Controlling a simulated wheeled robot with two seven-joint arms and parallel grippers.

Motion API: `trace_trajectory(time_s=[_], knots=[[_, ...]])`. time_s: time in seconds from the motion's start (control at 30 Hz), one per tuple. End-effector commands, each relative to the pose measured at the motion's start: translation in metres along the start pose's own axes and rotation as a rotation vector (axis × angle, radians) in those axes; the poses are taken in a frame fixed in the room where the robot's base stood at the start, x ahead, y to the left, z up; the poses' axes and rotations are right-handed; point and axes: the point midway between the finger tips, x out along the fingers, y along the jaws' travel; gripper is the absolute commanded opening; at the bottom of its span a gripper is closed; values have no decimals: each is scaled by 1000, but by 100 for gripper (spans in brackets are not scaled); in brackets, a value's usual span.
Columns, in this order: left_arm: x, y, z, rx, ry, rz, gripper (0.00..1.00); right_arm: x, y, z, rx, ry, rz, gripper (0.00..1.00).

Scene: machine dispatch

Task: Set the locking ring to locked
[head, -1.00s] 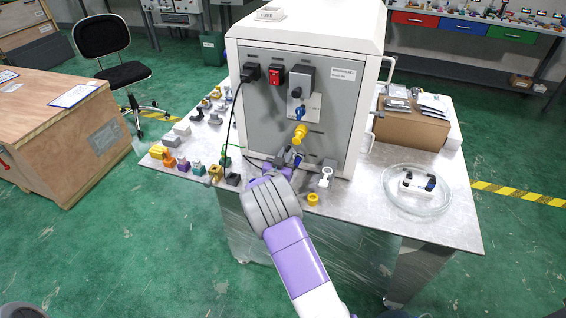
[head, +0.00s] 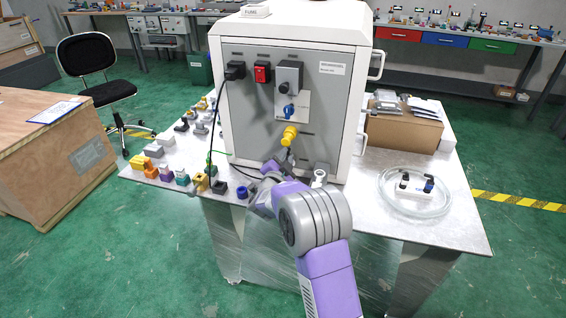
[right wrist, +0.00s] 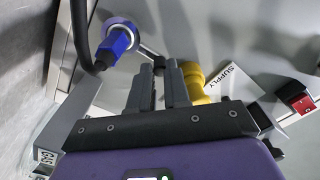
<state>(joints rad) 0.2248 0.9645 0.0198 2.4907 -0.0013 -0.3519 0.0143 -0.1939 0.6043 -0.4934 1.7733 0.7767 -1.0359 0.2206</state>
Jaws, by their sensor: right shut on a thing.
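My right gripper (right wrist: 160,72) is shut on this lever, close to the panel and beside the yellow fitting (right wrist: 194,82). In the head view my right gripper (head: 272,170) is low in front of the cabinet (head: 330,110), below the yellow fitting (head: 290,134). My own arm largely hides the ring there. My left gripper is not in view.
A black cable (head: 212,140) hangs down the panel's left side. Small coloured parts (head: 165,168) lie on the table's left. A coiled clear hose (head: 440,200) and a cardboard box (head: 405,130) are on the right. A red switch (head: 262,73) is higher on the panel.

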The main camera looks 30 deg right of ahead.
Motion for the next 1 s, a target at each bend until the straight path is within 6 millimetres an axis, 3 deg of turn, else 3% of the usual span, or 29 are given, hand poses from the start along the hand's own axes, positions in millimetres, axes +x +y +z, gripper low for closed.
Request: trace_trajectory(time_s=[0.57, 0.6, 0.73, 1.0], knots=[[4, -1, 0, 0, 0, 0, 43, 1, 1, -2, 30, 2, 0, 0], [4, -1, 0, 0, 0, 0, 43, 1, 1, -2, 30, 2, 0, 22], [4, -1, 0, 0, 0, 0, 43, 0, 1, -2, 29, 2, 0, 42], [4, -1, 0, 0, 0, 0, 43, 0, 1, -1, 28, 0, 0, 42]])
